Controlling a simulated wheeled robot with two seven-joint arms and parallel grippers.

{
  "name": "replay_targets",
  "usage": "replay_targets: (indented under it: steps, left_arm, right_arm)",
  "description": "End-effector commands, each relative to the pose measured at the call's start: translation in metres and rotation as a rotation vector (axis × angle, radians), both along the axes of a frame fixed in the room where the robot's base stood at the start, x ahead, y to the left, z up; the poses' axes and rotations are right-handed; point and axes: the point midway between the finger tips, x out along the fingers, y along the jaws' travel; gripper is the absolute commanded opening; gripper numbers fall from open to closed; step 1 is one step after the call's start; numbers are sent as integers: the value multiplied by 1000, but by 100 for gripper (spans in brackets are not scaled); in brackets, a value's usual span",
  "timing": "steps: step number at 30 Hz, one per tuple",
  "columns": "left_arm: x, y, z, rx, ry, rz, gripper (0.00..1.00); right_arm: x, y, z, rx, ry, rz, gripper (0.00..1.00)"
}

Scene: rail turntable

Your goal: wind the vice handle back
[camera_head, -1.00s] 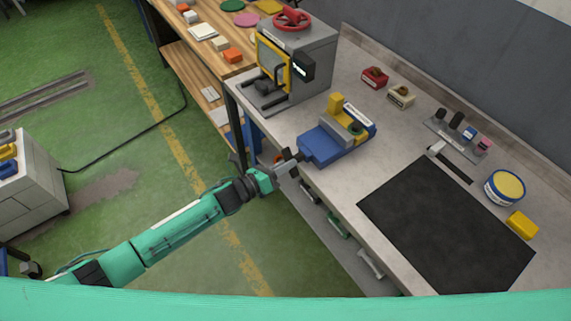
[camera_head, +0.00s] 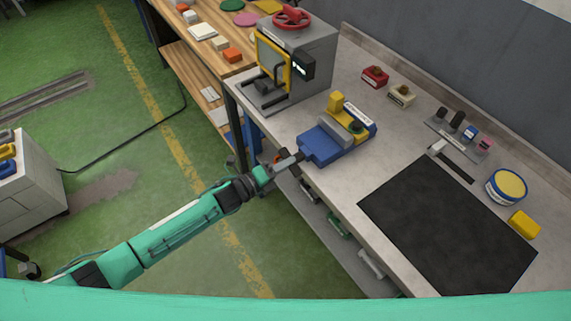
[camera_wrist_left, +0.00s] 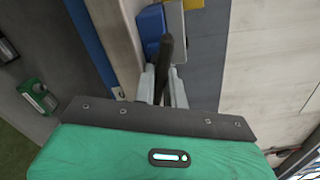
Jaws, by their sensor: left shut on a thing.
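The vice also shows in the left wrist view (camera_wrist_left: 151,24). My left gripper (camera_head: 292,159) is at the vice's near-left end, just off the bench edge. In the left wrist view, its two grey fingers are on either side of the dark vice handle (camera_wrist_left: 165,58), shut on it. The far part of the handle and its screw are hard to make out in the head view. My right gripper is not in view.
A grey machine with a red handwheel (camera_head: 291,18) stands behind the vice. A black mat (camera_head: 447,226) covers the front of the bench.

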Motion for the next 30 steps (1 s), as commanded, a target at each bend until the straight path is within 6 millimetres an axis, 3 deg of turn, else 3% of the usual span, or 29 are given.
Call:
replay_targets:
  steps: [30]
  left_arm:
    - [0,1,-1,-567,783,2,0]
  right_arm:
    - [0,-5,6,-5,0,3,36]
